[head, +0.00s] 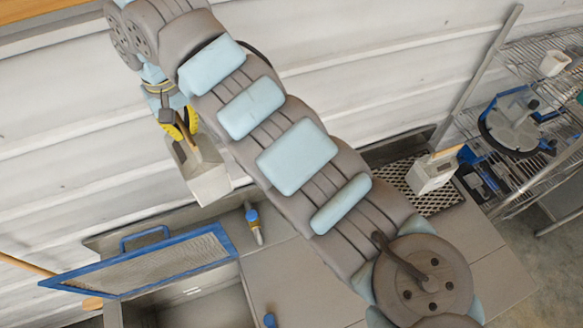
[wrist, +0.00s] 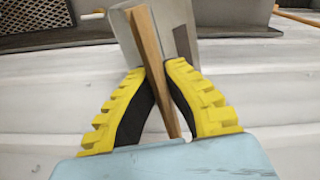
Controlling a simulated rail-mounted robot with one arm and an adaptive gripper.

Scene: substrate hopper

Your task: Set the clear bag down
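I see no clear bag in either view. My gripper (head: 180,126), with yellow ridged fingers, is at the upper left in the head view. It also shows in the wrist view (wrist: 157,68), its fingers closed in on the wooden handle of a pale grey scoop (head: 208,186). The scoop hangs below the fingers, in front of the white wall and above the counter. In the wrist view the scoop's grey pan (wrist: 173,25) lies beyond the fingertips.
A blue-framed mesh screen (head: 150,262) stands tilted over an open hopper (head: 205,305) at lower left. A blue-handled tool (head: 254,222) is beside it. A white scoop (head: 432,175) sits by a black grate (head: 400,178). A wire rack (head: 545,120) stands right. Counter (head: 300,280) has bare space.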

